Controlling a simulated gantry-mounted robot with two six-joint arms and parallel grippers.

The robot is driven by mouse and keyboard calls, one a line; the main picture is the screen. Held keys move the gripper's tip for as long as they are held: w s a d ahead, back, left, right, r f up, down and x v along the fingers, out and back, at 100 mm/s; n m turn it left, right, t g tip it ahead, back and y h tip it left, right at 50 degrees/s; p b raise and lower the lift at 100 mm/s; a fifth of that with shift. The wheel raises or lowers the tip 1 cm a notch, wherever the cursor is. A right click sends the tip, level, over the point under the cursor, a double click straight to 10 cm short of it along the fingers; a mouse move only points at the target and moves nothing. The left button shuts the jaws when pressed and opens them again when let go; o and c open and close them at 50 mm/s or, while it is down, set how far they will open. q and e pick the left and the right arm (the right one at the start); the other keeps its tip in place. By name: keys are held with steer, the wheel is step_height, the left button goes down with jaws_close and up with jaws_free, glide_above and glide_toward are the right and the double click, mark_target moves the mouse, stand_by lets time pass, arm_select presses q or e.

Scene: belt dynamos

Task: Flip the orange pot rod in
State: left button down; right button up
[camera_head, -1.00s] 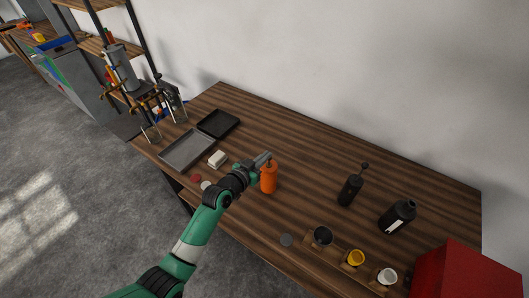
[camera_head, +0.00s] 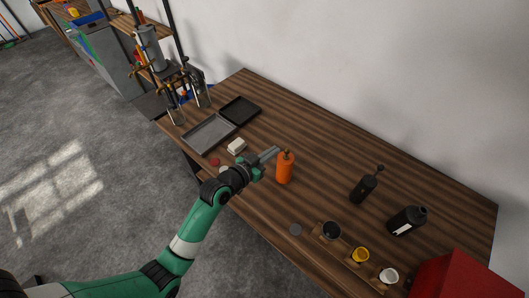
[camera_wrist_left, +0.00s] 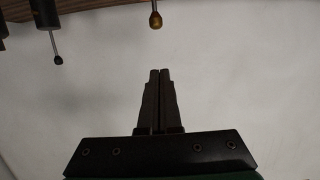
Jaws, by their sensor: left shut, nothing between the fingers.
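The orange pot (camera_head: 285,170) stands upright on the wooden table. Its short, dark, knob-ended rod (camera_head: 286,152) shows at its top. In the left wrist view, the orange pot's rod (camera_wrist_left: 155,19) hangs from the top edge with a brownish knob; the pot body is out of that view. My left gripper (camera_head: 277,150) is just left of the pot's top, with its tips close to the rod. In the wrist view, its fingers (camera_wrist_left: 159,72) are together and empty, with a gap between them and the rod. I cannot tell whether they touch the pot. My right gripper is not in view.
A holder with several small cups is at the front. A grey tray (camera_head: 209,134), a black tray (camera_head: 241,110) and a white block (camera_head: 237,146) lie left. The table's back is clear.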

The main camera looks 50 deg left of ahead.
arm_select(q)
steer(key=v, duration=0.3)
steer(key=shift+s+r, duration=0.15)
steer(key=shift+s, duration=0.1)
steer(key=shift+d, duration=0.1)
steer(key=w+d+r+m+t+h, duration=0.15)
steer(key=d+r, duration=0.25)
steer(key=r, duration=0.6)
steer(key=w+d+r+m+t+h, duration=0.1)
steer(key=w+d+r+t, duration=0.2)
steer(key=r, duration=0.7)
steer(key=w+d+r+m+t+h, duration=0.15)
steer(key=d+r, duration=0.35)
steer(key=r, duration=0.5)
steer(key=s+d+r+n+t, duration=0.1)
steer(key=s+d+r+t, duration=0.15)
steer(key=s+r, duration=0.65)
steer(key=s+d+r+t, duration=0.2)
steer(key=s+r+t, duration=0.3)
steer(key=r, duration=0.9)
step_height(320, 180, up, 14)
steer(key=g+p, duration=0.1)
steer(key=p, duration=1.4)
steer(key=shift+w+a+f, duration=0.15)
steer(key=shift+w+a, duration=0.05)
